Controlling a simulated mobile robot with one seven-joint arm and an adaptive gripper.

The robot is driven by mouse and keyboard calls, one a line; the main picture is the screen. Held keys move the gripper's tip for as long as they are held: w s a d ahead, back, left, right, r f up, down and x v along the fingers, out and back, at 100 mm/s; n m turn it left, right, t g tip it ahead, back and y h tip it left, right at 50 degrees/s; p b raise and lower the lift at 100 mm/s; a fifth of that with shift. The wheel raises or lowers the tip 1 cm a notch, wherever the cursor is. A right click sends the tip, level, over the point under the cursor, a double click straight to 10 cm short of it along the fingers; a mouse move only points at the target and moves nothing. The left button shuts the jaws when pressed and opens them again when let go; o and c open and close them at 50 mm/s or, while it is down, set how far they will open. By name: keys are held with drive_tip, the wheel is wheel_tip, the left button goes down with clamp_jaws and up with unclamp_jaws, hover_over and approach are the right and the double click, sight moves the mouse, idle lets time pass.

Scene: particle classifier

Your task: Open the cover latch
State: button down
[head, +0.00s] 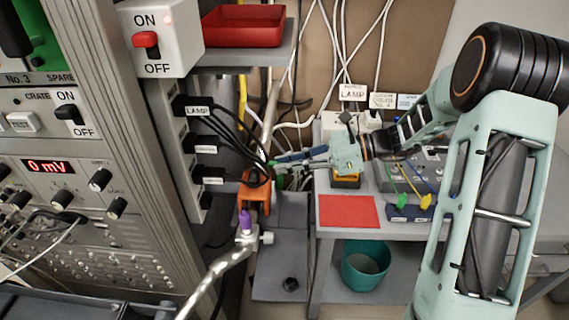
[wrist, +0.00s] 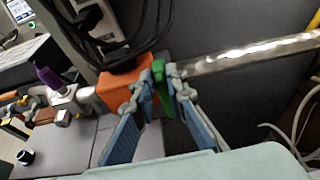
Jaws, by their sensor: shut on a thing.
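In the wrist view, a green latch (wrist: 159,72) stands at the right edge of an orange cover block (wrist: 121,92). My gripper (wrist: 160,98) has its two blue-padded fingers on either side of the latch and is shut on it. In the head view, the orange cover (head: 250,196) sits below the hanging black cables, and my gripper (head: 278,168) reaches it from the right. The latch is mostly hidden there by my fingers and the cables. I cannot tell whether the latch has turned.
A purple-topped valve (head: 245,222) on a metal pipe stands just in front of the cover. Black cables (head: 235,140) hang close above it. A grey bench with a red mat (head: 348,211) lies to the right, with a teal bin (head: 364,268) below. Instrument racks fill the left.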

drive_tip(key=shift+d+f+y+b, duration=0.25)
drive_tip(key=shift+d+y+b, duration=0.2)
drive_tip(key=shift+y, duration=0.4)
drive_tip(key=shift+d+f+y+b, duration=0.35)
drive_tip(key=shift+d+y, duration=0.25)
drive_tip(key=shift+y, duration=0.2)
drive_tip(key=shift+d+f+y+b, duration=0.2)
drive_tip(key=shift+d+y+b, duration=0.25)
drive_tip(key=shift+y, duration=0.4)
drive_tip(key=c, duration=1.9)
unclamp_jaws()
drive_tip(key=shift+c, duration=0.2)
drive_tip(key=shift+d, duration=0.15)
drive_tip(key=d+f, duration=0.1)
drive_tip(key=d, duration=1)
drive_tip(key=shift+s+d+f, duration=0.25)
drive_tip(key=shift+d+f, duration=0.05)
drive_tip(key=shift+d, duration=0.05)
drive_tip(key=shift+c, duration=0.4)
